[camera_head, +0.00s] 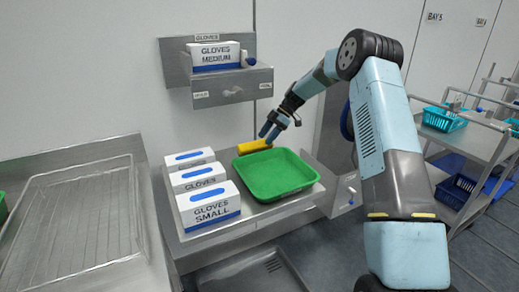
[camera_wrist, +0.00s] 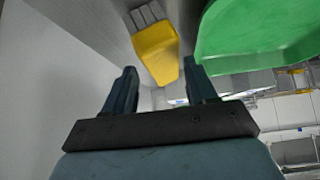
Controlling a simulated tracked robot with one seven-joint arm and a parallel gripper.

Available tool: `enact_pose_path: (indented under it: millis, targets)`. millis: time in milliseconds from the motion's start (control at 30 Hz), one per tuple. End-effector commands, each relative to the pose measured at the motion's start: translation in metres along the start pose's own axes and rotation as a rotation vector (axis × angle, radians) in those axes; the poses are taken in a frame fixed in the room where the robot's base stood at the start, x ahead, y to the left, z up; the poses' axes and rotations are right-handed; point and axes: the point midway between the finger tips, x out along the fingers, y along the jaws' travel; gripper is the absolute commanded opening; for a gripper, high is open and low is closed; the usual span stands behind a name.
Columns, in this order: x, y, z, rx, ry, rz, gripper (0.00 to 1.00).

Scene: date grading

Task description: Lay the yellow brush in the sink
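The yellow brush (camera_head: 255,146) lies at the back of the steel bench, just behind the green tray (camera_head: 242,171). In the wrist view its yellow block (camera_wrist: 156,52) is ahead of the fingers, with the green tray (camera_wrist: 245,45) to its right. My gripper (camera_head: 271,133) reaches down to the right end of the brush. In the wrist view my gripper (camera_wrist: 160,75) has its fingers apart, with the brush in line with the gap; contact cannot be told. No sink can be clearly made out.
Several white glove boxes (camera_head: 210,211) stand left of the tray. A steel surface with a wire rack (camera_head: 85,215) is at the left. A wall-mounted glove holder (camera_head: 232,90) hangs above the brush. A trolley with blue baskets (camera_head: 443,120) stands at the right.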

Motion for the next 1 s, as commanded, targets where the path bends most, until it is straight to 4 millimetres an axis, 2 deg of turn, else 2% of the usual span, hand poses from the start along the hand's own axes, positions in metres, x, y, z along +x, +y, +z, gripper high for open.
enact_pose_path:
  millis: [33, 100, 233, 400, 700, 1000]
  targets:
    - [0.012, -0.002, -0.005, -0.001, 0.003, -0.009, 0.60]
    - [0.022, -0.001, -0.012, -0.007, 0.006, -0.014, 0.60]
    - [0.023, -0.010, -0.023, -0.015, 0.002, -0.006, 0.60]
    - [0.028, -0.013, -0.026, -0.017, 0.001, -0.001, 0.60]
    - [0.068, -0.015, -0.024, -0.012, 0.006, -0.007, 0.60]
    - [0.070, -0.013, -0.024, -0.012, 0.005, 0.001, 0.59]
